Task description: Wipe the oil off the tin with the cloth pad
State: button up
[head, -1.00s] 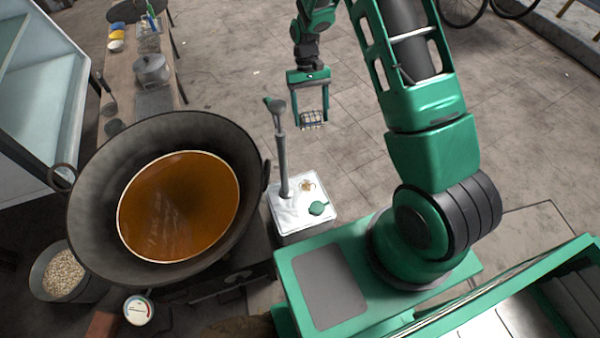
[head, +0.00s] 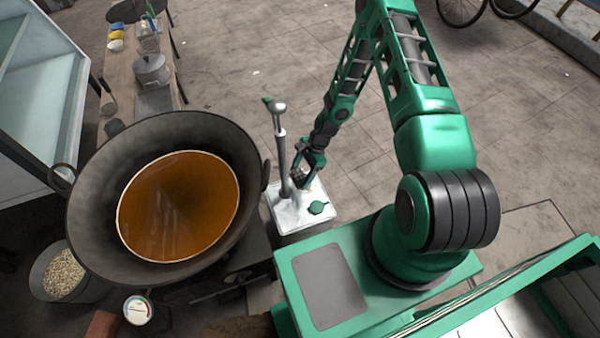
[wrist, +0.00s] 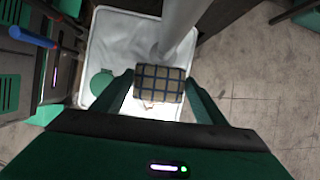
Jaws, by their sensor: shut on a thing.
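The tin is a white square can (head: 290,221) on the floor to the right of the big pan, with a green cap (head: 318,208) and a tall grey pump on its top. In the wrist view the tin's top (wrist: 112,40) fills the upper left. My gripper (head: 304,180) is low over the tin's far right part, beside the pump. In the wrist view it is shut on the checked cloth pad (wrist: 158,84). The pad covers part of the top near the pump's foot; I cannot tell whether it touches. The brown oil spot is mostly hidden, with a trace beside the pad.
The pump shaft (head: 281,150) stands upright close to the left of my gripper. A wide dark pan (head: 90,215) of brown liquid is left of the tin.

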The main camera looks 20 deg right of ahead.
jog(key=shift+f, duration=2.45)
jog(key=shift+f, duration=0.95)
jog(key=shift+d+r, duration=0.1)
jog(key=shift+d, duration=3.8)
jog(key=shift+a, duration=3.9)
jog(key=shift+f, duration=0.25)
